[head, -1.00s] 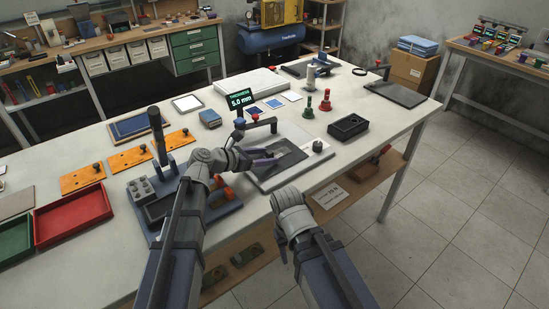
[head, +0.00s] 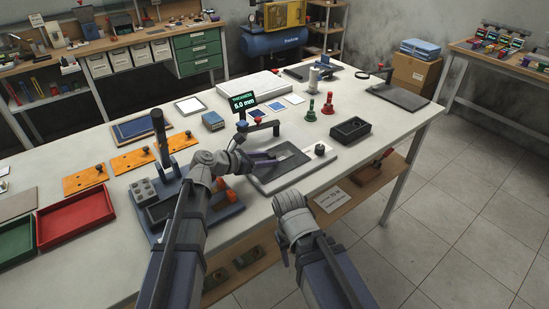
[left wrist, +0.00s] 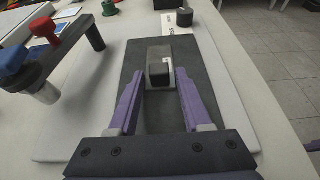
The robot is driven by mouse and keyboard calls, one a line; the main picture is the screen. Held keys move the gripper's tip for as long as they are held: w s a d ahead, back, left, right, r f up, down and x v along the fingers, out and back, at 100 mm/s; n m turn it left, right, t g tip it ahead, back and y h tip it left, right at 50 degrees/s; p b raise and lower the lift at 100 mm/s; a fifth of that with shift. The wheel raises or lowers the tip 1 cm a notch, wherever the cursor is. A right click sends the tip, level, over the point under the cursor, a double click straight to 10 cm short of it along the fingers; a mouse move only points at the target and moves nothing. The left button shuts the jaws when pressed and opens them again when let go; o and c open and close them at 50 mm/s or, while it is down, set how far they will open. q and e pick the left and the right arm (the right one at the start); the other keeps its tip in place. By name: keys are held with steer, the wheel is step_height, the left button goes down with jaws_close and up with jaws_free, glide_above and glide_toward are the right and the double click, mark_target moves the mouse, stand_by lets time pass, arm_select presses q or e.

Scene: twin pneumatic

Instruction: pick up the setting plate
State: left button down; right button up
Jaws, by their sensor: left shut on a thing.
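A dark flat plate (left wrist: 150,115), which I take to be the setting plate, lies on a pale base board in the left wrist view. A small dark block with a light grey edge (left wrist: 159,68) stands up from it. In the head view the dark plate (head: 292,165) lies near the table's front edge. My left gripper (head: 281,157) is low over it.
A lever arm with red and blue knobs (left wrist: 40,50) stands close left of the gripper, by the thickness display (head: 243,101). A black tray (head: 350,131) is at right, green and red knobbed pieces (head: 328,102) behind. Orange plates (head: 141,160) and a red tray (head: 75,216) are at left.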

arm_select(q)
steer(key=shift+r, duration=0.1)
step_height(320, 180, up, 10)
steer(key=p, duration=1)
